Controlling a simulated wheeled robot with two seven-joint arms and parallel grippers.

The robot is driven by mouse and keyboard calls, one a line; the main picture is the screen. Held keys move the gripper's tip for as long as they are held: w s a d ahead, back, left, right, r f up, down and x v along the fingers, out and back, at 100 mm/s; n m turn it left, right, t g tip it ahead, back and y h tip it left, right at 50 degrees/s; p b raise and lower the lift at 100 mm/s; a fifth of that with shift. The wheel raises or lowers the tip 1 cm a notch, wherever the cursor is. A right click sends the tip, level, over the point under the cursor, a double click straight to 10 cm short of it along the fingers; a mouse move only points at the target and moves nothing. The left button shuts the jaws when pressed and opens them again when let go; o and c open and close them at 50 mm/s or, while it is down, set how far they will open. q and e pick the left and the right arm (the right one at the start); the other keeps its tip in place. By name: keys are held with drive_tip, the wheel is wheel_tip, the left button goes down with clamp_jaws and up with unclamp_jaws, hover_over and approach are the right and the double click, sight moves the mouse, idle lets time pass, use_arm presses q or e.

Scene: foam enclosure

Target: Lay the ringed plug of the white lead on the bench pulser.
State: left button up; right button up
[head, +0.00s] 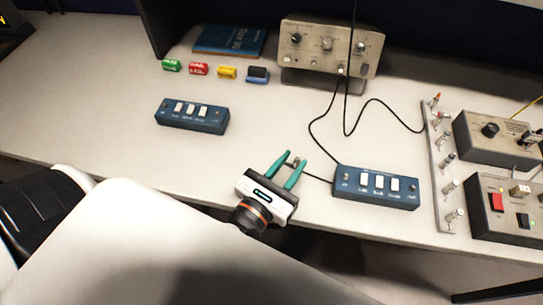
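My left gripper (294,159) is over the front part of the bench, its teal fingers apart, with no held object that I can make out. A strip (438,165) on the right holds several upright plugs, one with a red top (435,99). They are too small for me to tell which is ringed, and I cannot pick out a white lead. A grey instrument with knobs (327,47) stands at the back. Two more grey boxes are at the right, one with a knob (477,144) and one with a red switch (482,222). I cannot tell which is the bench pulser. My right gripper is out of view.
A blue switch box (192,117) lies left of centre. Another (377,204) lies near the front edge, right of my gripper. Black cables (313,124) cross the middle. Several small coloured blocks (198,69) and a blue book (229,40) are at the back. The left bench is clear.

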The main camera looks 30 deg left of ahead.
use_arm(q)
drive_tip(key=s, duration=0.1)
drive_tip(key=s+b, duration=0.1)
drive_tip(key=s, duration=0.1)
drive_tip(key=s+b, duration=0.1)
drive_tip(key=s, duration=0.1)
drive_tip(key=shift+s+a, duration=0.25)
drive_tip(key=shift+a, duration=0.1)
drive_tip(key=shift+s+r, duration=0.15)
drive_tip(key=shift+s, duration=0.5)
drive_tip(key=shift+a, duration=0.1)
